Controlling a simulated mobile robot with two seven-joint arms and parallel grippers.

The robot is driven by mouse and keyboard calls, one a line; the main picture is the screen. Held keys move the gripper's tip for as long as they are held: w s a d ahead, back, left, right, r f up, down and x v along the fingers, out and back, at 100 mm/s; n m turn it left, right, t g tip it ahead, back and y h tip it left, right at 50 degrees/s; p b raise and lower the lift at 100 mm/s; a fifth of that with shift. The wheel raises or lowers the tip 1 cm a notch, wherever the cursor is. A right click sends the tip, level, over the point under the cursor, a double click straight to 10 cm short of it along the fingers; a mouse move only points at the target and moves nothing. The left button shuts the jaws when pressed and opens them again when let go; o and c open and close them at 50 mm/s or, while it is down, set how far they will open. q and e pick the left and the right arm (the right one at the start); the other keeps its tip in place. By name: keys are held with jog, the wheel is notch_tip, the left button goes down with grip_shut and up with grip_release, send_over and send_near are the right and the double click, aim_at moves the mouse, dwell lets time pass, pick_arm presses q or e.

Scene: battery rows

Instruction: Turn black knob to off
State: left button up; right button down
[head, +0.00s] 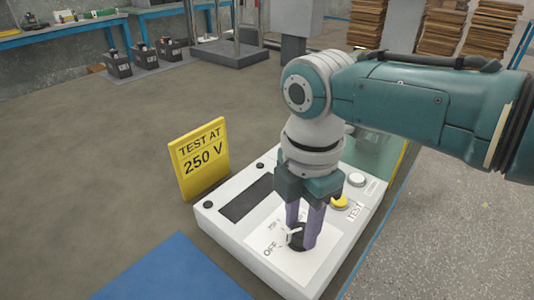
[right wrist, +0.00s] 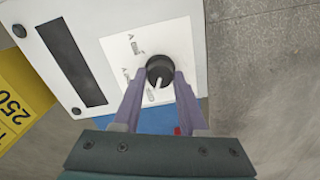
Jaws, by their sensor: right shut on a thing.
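The black knob (right wrist: 159,68) sits on a white label plate on top of the white tester box. It is partly hidden behind my fingers in the head view (head: 295,240). My right gripper (head: 304,243) reaches down from above, its purple fingers shut on the knob. In the right wrist view the fingertips (right wrist: 160,82) lie on either side of it. A white pointer mark on the knob points toward the lower edge in that view. The OFF label (head: 270,250) is printed left of the knob in the head view. I cannot tell exactly which label the pointer meets.
A yellow sign reading "TEST AT 250 V" (head: 199,158) stands behind the box. The box has a dark display (head: 246,198), a yellow button (head: 339,201) and a white button (head: 357,179). A blue mat (head: 175,272) lies at the front left.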

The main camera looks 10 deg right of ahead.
aim_at(300, 231)
dwell(0.3)
jog(key=shift+c, duration=2.2)
grip_release()
jog(key=shift+r, duration=0.1)
notch_tip(300, 231, up, 10)
jog(key=p, duration=0.3)
jog(key=shift+s+a, duration=0.1)
